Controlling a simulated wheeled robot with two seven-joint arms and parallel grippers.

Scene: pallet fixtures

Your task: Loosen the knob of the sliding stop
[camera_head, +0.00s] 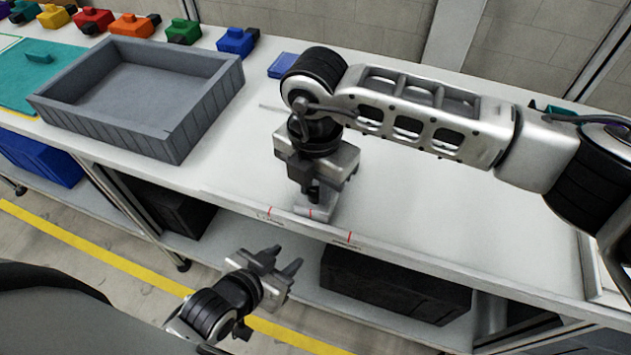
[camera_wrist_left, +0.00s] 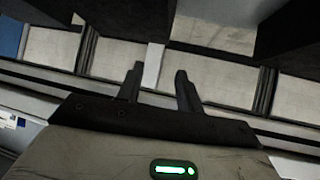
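The sliding stop (camera_head: 325,207) is a grey block on the rail at the table's front edge, near a red mark. My right gripper (camera_head: 313,188) points down right over it, and a dark piece, perhaps the knob, shows between or just below its fingers. The gripper hides most of the knob, and I cannot tell whether the fingers are closed on it. My left gripper (camera_head: 284,262) is low in front of the table, apart from the stop. Its two fingers also show in the left wrist view (camera_wrist_left: 159,84), spread with nothing between them.
The rail (camera_head: 385,254) carries several red marks. A grey tray (camera_head: 195,118) stands at the left of the white table, with several coloured fixtures (camera_head: 130,27) behind it. A blue block (camera_head: 284,66) lies behind my right arm. Dark bins (camera_head: 390,285) sit on the shelf below.

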